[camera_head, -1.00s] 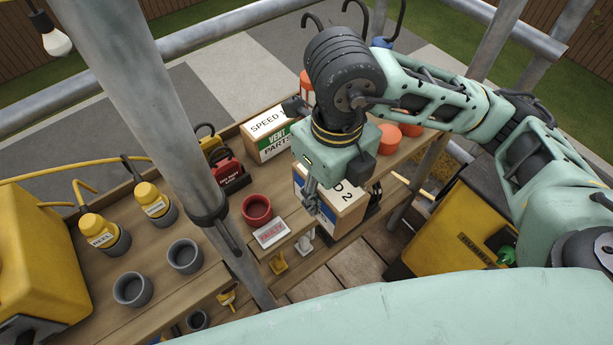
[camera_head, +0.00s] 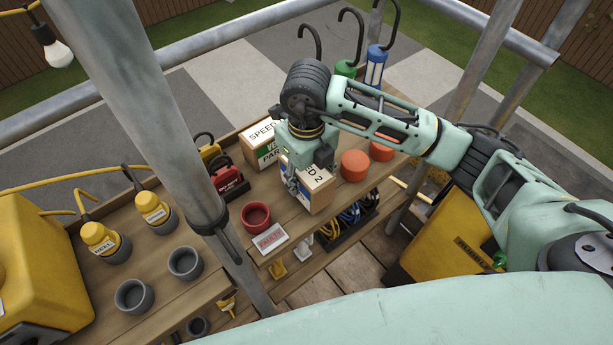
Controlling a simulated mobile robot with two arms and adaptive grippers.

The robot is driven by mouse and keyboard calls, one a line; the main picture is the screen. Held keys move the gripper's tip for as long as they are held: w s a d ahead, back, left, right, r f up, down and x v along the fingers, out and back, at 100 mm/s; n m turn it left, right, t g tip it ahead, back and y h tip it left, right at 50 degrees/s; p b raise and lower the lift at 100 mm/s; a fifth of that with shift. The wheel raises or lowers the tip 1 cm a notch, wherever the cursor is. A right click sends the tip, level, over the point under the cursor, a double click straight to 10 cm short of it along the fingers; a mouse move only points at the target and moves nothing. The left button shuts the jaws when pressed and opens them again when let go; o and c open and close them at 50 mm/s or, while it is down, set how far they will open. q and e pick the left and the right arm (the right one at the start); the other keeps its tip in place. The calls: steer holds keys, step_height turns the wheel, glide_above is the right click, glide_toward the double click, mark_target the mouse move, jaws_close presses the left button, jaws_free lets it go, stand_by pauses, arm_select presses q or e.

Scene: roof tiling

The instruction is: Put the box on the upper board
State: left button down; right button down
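My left gripper is out of view.
Orange cups (camera_head: 354,166) are to the right, a red cup (camera_head: 256,215) and a red-lettered sign (camera_head: 270,239) to the left. A lower shelf holds a cable bin (camera_head: 350,226). A scaffold pole (camera_head: 160,110) crosses the left.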

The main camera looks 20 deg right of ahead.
steer(key=shift+f, duration=0.65)
steer(key=shift+f, duration=0.1)
steer(key=c, duration=0.8)
jaws_free()
steer(key=shift+c, duration=0.2)
